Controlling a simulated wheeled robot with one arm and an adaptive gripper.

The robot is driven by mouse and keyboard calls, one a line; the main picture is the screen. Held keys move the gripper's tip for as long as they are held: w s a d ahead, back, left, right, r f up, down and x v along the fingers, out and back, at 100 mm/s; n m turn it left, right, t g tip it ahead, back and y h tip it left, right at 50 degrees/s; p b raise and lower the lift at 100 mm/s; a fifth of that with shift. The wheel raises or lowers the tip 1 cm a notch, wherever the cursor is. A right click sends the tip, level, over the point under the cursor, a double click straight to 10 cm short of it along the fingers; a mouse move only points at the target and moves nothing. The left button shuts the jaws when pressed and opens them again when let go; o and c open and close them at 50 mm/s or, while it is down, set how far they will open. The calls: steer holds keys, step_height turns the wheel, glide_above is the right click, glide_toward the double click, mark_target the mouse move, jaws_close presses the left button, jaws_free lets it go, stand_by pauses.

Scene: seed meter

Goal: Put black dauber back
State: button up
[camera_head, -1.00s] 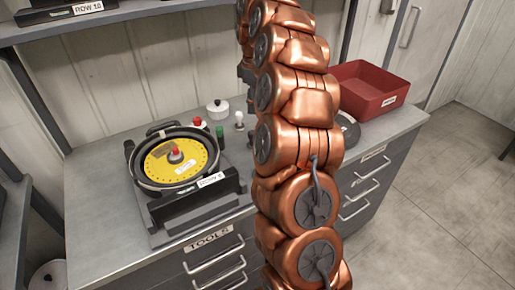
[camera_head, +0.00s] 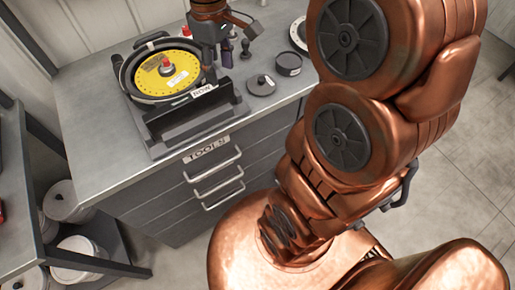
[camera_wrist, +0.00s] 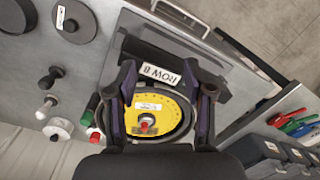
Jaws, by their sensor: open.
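The black dauber (camera_wrist: 50,78) stands upright on the bench, left of my gripper in the wrist view; in the head view it is the small dark upright piece (camera_head: 246,50) just right of my gripper. My gripper (camera_wrist: 159,72) is open and empty, its two fingers apart above the seed meter. The meter's yellow plate (camera_wrist: 175,110) and red-topped knob (camera_wrist: 147,122) show between the fingers. In the head view my gripper (camera_head: 215,66) hangs at the meter's right side. A white dauber (camera_wrist: 46,106) stands near the black one.
A black lid with a knob (camera_head: 262,85) and a round black tin (camera_head: 289,64) lie right of the meter. The bench's front left (camera_head: 90,170) is clear.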

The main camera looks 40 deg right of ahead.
steer(key=s+a+f+m, duration=0.2)
steer(key=s+f, duration=0.1)
steer(key=s, duration=0.6)
steer(key=s+a+f+m, duration=0.2)
steer(key=s+f+m, duration=0.1)
steer(key=s, duration=0.7)
steer(key=shift+s+a+f+g, duration=0.2)
steer(key=shift+s+f+g, duration=0.1)
steer(key=shift+g, duration=0.1)
